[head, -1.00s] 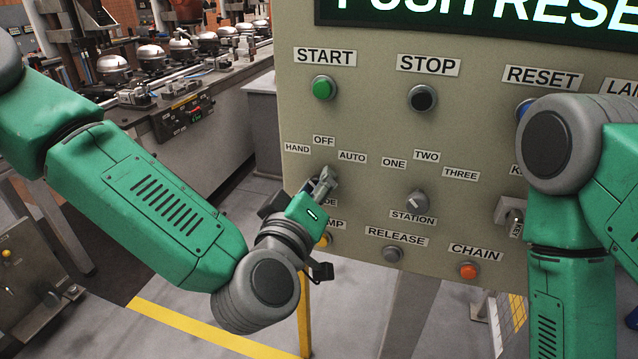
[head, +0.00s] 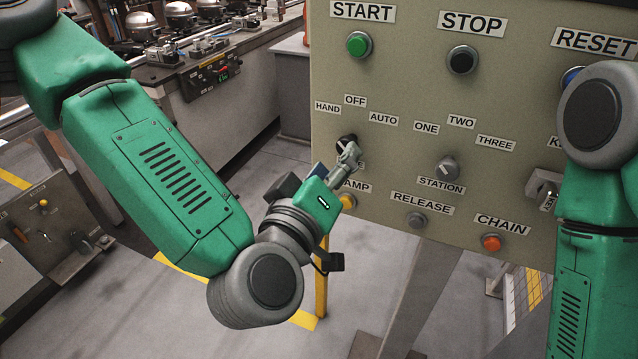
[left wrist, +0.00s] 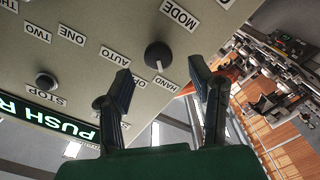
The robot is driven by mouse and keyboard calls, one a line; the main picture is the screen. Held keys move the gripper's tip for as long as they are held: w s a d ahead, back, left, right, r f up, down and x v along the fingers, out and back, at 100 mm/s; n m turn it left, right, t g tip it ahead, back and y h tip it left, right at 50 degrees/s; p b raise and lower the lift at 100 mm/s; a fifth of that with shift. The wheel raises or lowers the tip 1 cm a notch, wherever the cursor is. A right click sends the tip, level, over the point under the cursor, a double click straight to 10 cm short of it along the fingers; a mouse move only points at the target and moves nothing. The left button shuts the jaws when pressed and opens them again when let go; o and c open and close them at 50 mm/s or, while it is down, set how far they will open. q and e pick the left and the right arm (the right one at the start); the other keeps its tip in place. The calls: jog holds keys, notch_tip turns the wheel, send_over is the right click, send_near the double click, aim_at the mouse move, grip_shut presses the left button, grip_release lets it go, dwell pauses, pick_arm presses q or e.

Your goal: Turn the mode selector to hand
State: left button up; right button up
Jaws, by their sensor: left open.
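The mode selector (head: 346,143) is a black round knob with a white pointer line, on the beige control panel below the HAND, OFF and AUTO labels. In the left wrist view the knob (left wrist: 158,55) shows its white mark facing the HAND label (left wrist: 163,87). The HAND label (head: 327,107) is up and left of the knob in the head view. My left gripper (head: 347,158) is just in front of and below the knob, partly covering the MODE label. In the left wrist view its two fingers (left wrist: 162,88) are apart and empty, with the knob beyond their tips. My right gripper is out of view.
The station selector (head: 447,167), amber lamp button (head: 347,201), grey release button (head: 416,219), orange chain button (head: 491,243) and key switch (head: 543,187) share the panel. A workbench (head: 240,110) with machinery stands behind left. My right arm covers the panel's right side.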

pick_arm(q)
jog(key=v, duration=0.6)
jog(key=shift+s+a, duration=0.15)
jog(key=shift+s, duration=0.2)
jog(key=shift+f, duration=0.1)
jog(key=s+a+f+m+g, duration=0.2)
jog(key=a+f+g, duration=0.1)
jog(key=f, duration=0.5)
jog(key=s+a+f+m+g+y, duration=0.1)
jog(key=s+a+f+g, duration=0.15)
jog(key=f, duration=0.65)
jog(key=s+a+f+m+g, duration=0.2)
jog(key=s+f+g, duration=0.15)
jog(key=f, duration=0.45)
jog(key=s+a+f+g+y, duration=0.2)
jog(key=s+a+f, duration=0.3)
jog(key=a, duration=0.3)
jog(key=s+a+f+m+g+y, duration=0.1)
jog(key=s+a+f+g, duration=0.3)
jog(key=a, duration=0.5)
jog(key=shift+s+f+g+y, duration=0.4)
jog(key=shift+s+g+y, duration=0.4)
jog(key=shift+s, duration=0.3)
